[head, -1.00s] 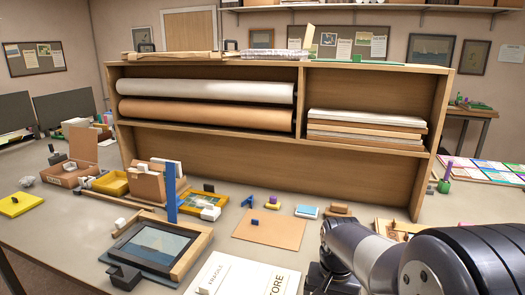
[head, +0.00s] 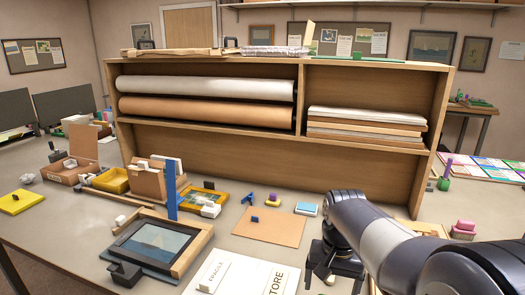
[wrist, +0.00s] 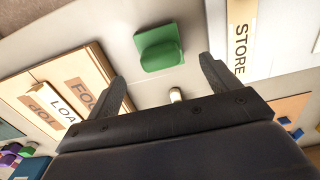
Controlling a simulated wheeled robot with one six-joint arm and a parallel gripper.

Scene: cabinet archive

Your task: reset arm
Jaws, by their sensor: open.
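My gripper (wrist: 168,82) is open in the wrist view, its two dark fingers spread with nothing between the tips. A green block-like object (wrist: 160,47) lies on the surface beyond the fingertips. In the head view my arm reaches in from the lower right and bends down to the wrist over the table's front right; the fingertips are hard to make out there.
A picture frame (head: 190,255), a "STORE" sheet (head: 245,280) and a brown board (head: 285,232) lie left of my arm. Brown boxes (wrist: 85,85) show in the wrist view.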

